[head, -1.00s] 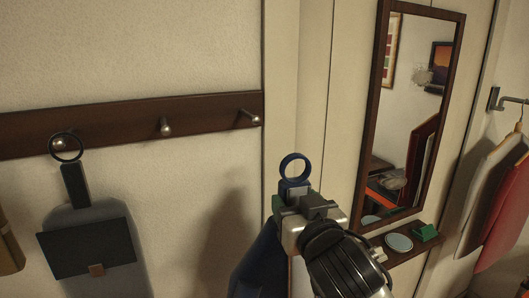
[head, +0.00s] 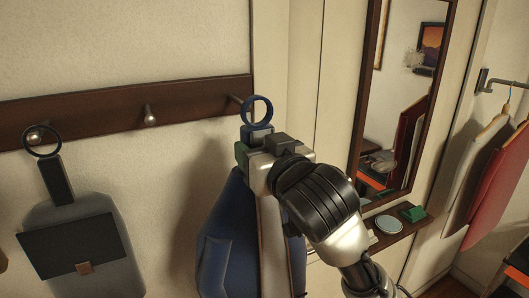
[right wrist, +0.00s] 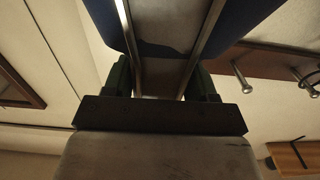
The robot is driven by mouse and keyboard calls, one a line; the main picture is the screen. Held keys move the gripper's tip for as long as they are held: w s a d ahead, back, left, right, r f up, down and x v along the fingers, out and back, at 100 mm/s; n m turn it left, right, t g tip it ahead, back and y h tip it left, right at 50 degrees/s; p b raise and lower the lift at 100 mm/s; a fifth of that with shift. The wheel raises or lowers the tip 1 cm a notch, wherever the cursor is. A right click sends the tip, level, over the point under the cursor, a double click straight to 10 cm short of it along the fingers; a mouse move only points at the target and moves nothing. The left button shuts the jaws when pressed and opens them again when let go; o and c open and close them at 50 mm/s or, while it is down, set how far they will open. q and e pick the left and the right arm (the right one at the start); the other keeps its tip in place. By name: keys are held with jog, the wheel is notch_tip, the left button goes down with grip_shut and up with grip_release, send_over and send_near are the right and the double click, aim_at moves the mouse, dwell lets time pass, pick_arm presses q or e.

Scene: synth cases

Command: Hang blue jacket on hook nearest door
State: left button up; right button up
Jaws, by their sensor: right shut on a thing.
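The blue jacket (head: 222,245) hangs from my right gripper (head: 258,146), which is shut on its top below a dark blue ring (head: 258,112). Blue parts of the jacket (right wrist: 248,20) also show in the right wrist view, beyond the fingers. The rightmost hook (head: 236,99) sits at the right end of the dark wooden rail (head: 195,101). The ring is beside this hook and overlaps its end in the head view; I cannot tell whether it is around it. My left gripper is not in view.
The middle hook (head: 149,116) is bare. A grey bag (head: 80,225) hangs by a black ring at the left hook. On the right are a mirror (head: 411,100), a small shelf (head: 385,238) with a dish and a green item, and garments (head: 490,195) on hangers.

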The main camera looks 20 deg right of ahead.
jog(key=w+a+f, duration=0.1)
jog(key=w, duration=0.6)
jog(key=shift+a+f, duration=0.2)
dwell(0.6)
jog(key=shift+w, duration=0.1)
dwell(0.5)
jog(key=o, duration=1.2)
jog(key=shift+f, duration=0.1)
